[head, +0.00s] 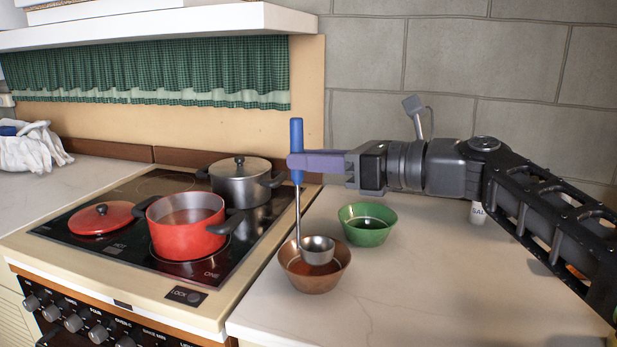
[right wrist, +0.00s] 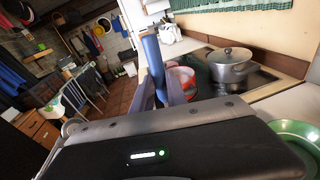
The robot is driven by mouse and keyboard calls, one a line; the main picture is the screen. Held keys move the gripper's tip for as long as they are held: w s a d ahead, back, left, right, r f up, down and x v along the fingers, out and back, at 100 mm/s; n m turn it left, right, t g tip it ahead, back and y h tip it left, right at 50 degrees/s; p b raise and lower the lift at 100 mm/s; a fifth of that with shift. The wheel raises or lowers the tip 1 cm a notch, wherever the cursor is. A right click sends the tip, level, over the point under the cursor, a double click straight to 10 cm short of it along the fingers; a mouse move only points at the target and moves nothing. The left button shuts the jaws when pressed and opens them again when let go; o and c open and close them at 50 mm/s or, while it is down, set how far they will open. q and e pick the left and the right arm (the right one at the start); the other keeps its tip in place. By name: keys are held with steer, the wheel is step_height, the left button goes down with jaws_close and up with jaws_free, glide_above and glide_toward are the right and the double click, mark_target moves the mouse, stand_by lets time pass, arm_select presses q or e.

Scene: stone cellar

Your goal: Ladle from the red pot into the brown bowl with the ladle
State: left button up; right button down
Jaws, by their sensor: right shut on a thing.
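The red pot (head: 187,238) stands open on the black stove top, with brownish content inside; part of it also shows in the right wrist view (right wrist: 184,76). The brown bowl (head: 313,280) stands on the counter right of the stove. My right gripper (head: 297,161) is shut on the blue handle of the ladle (head: 297,135) and holds it upright. The ladle's steel cup (head: 317,250) is at the brown bowl, over or just inside its rim. I cannot tell whether the cup touches the bowl or what it holds. My left gripper is not in view.
A green bowl (head: 367,225) stands close behind the brown bowl. A lidded grey pot (head: 240,180) stands at the back of the stove. A red lid (head: 101,217) lies left of the red pot. A salt container (head: 478,213) is partly hidden behind my right arm.

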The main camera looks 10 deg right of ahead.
steer(key=shift+n+y, duration=0.3)
steer(key=shift+n, duration=0.1)
steer(key=r+p, duration=0.1)
steer(key=r, duration=0.1)
steer(key=s+r+p, duration=0.1)
steer(key=r, duration=0.1)
steer(key=shift+s+a, duration=0.1)
steer(key=shift+s, duration=0.1)
steer(key=shift+f, duration=0.1)
stand_by(0.7)
